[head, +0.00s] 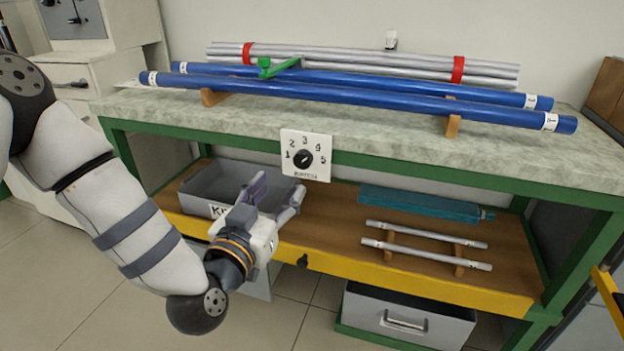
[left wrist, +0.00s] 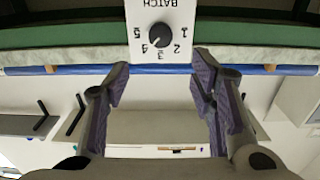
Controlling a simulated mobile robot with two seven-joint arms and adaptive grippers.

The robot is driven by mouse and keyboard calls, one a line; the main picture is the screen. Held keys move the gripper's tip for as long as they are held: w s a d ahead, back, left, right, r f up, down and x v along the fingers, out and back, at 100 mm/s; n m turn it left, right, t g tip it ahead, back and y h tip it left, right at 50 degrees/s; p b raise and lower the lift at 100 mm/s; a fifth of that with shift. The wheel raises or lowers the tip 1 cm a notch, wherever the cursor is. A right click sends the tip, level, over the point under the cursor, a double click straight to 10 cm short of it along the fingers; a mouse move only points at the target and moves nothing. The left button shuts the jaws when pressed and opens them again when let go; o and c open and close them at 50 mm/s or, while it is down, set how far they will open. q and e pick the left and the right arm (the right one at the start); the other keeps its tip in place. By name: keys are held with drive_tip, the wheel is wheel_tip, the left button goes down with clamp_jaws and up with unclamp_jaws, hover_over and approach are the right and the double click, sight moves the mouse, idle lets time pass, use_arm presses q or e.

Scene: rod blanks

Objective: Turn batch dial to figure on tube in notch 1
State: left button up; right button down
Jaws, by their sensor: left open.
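The batch dial is a white plate (head: 306,172) on the bench's front edge, with figures 1 to 5 around a black knob (head: 303,159). The knob also shows in the left wrist view (left wrist: 160,36), where its white mark appears to point towards 4. Two blue tubes (head: 350,97) lie on wooden notched supports (head: 452,125) on the bench top. Their white end labels (head: 550,122) are too small to read, and I cannot tell which notch is 1. My left gripper (head: 276,196) is open and empty, just below the dial plate, apart from the knob. My right gripper is not in view.
Silver tubes (head: 360,60) with red bands and a green piece (head: 278,67) are on the bench top (head: 330,122). The lower shelf holds a grey bin (head: 205,190), a teal case (head: 420,203) and two short silver rods (head: 425,252). A grey drawer (head: 405,318) stands below.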

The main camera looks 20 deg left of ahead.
sight(301, 160)
use_arm(q)
drive_tip(key=w+b, duration=0.1)
drive_tip(key=w, duration=1)
drive_tip(key=shift+d+f, duration=0.1)
drive_tip(key=shift+d, duration=0.05)
drive_tip(key=c, duration=1.2)
